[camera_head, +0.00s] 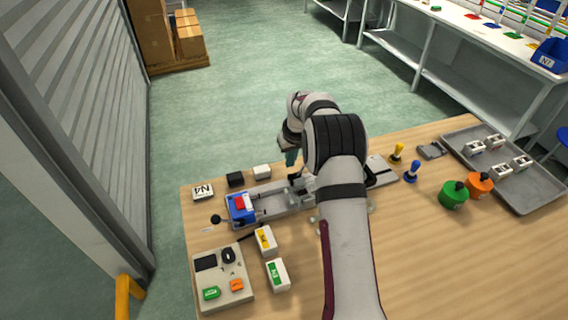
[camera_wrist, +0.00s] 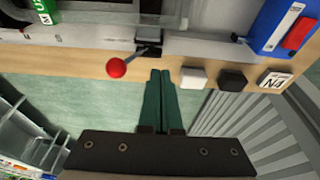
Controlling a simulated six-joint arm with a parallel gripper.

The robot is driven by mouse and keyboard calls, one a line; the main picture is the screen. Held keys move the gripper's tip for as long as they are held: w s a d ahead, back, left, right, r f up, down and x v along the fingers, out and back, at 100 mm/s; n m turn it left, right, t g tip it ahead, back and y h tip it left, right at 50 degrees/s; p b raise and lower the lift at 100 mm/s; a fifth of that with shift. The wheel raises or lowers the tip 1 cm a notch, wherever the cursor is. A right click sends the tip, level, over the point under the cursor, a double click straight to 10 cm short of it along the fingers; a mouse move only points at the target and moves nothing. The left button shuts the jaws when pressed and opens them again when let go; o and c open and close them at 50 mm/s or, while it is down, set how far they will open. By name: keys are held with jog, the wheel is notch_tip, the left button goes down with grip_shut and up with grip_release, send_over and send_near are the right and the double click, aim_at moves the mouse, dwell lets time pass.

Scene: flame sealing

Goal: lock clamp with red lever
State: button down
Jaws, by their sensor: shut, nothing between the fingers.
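The red lever shows in the wrist view as a red ball knob (camera_wrist: 116,68) on a thin rod. The rod runs to a dark clamp (camera_wrist: 148,50) at the edge of the metal fixture (camera_wrist: 200,43). My gripper (camera_wrist: 160,73) has its two green fingers together and empty. In that picture the fingertips lie just below the clamp and to the right of the knob, apart from the knob. In the head view my gripper (camera_head: 292,170) is over the far side of the fixture (camera_head: 275,205); my arm hides the knob there.
A blue unit with a red top (camera_head: 240,207) sits at the fixture's left end. White (camera_head: 262,172), black (camera_head: 235,179) and N4 (camera_head: 203,191) blocks line the far table edge. A control box (camera_head: 222,278) stands front left. Bare table lies at front right.

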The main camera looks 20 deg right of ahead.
jog(key=w+v, duration=0.1)
jog(key=v, duration=0.6)
jog(key=shift+w+r, duration=0.15)
jog(key=shift+w, duration=0.2)
jog(key=s+a+r+m, duration=0.1)
jog(key=s+a+r, duration=0.25)
jog(key=s, duration=0.35)
jog(key=s+a+r+m+g+y, duration=0.1)
jog(key=s+a+r, duration=0.25)
jog(key=s, duration=0.35)
jog(key=s+a+r+m, duration=0.1)
jog(key=s+a+r, duration=0.2)
jog(key=s+a, duration=0.3)
jog(key=s+a+f+m+g, duration=0.1)
jog(key=s, duration=1)
jog(key=s+a+f+m+g, duration=0.1)
jog(key=s+a+f, duration=0.1)
jog(key=s, duration=0.9)
jog(key=shift+a+f+m+y, duration=0.25)
jog(key=shift+f+m+y, duration=0.05)
jog(key=shift+y, duration=0.1)
